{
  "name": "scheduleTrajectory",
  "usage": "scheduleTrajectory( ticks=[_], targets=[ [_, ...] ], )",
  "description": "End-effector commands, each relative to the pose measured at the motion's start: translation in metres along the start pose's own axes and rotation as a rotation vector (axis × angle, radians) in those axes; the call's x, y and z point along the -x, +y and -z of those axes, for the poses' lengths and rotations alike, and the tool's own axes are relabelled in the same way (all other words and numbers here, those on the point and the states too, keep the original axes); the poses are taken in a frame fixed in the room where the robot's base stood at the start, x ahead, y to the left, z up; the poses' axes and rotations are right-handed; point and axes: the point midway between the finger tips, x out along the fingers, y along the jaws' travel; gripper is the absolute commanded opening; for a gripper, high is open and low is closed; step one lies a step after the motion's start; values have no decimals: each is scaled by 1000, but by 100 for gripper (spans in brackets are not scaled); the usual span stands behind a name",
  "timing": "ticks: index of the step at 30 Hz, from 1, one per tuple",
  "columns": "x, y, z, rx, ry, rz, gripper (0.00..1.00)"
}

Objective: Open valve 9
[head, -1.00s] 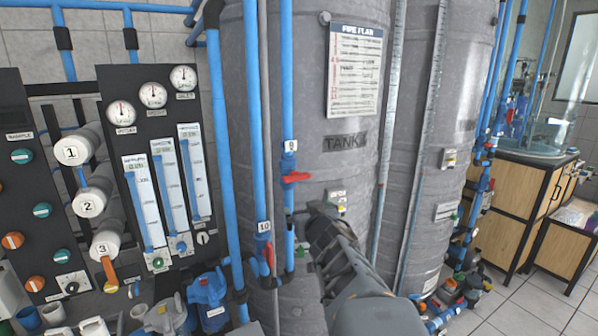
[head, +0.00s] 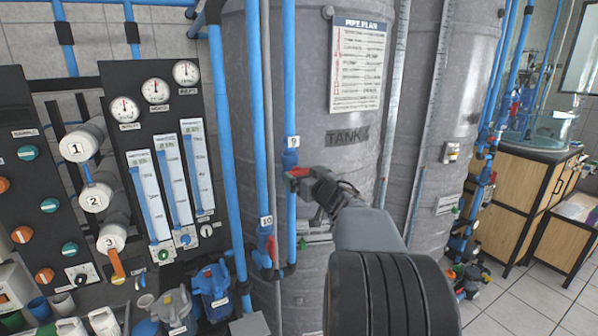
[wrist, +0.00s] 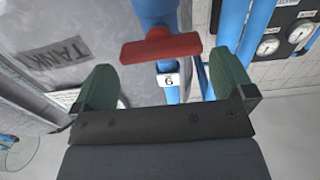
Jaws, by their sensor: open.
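Valve 9 has a red lever handle (head: 299,171) on a vertical blue pipe (head: 291,205) in front of the grey tank, just under its white "9" label (head: 293,142). In the head view the handle lies crosswise to the pipe. My gripper (head: 300,182) is at the handle from the right and hides part of it. In the wrist view the red handle (wrist: 160,47) lies across the pipe, between and just beyond the fingertips of my open gripper (wrist: 152,78). The "9" label (wrist: 168,80) shows between the green fingers. I cannot tell whether a finger touches the handle.
The tank (head: 345,235) stands close behind the pipe. Valve 10's label (head: 266,220) is lower left on a neighbouring pipe. A black gauge panel (head: 160,90) is at the left. Open tiled floor (head: 510,305) lies at the lower right.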

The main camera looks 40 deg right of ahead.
Motion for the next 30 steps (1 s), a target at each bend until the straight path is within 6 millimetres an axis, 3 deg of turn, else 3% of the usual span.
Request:
scheduleTrajectory(
  ticks=[3,9,21,30],
  targets=[
    [-17,-1,0,-1,-1,2,100],
    [-33,0,0,0,-1,1,100],
    [-38,0,0,0,0,0,100],
    [-38,0,0,0,0,0,72]
  ],
)
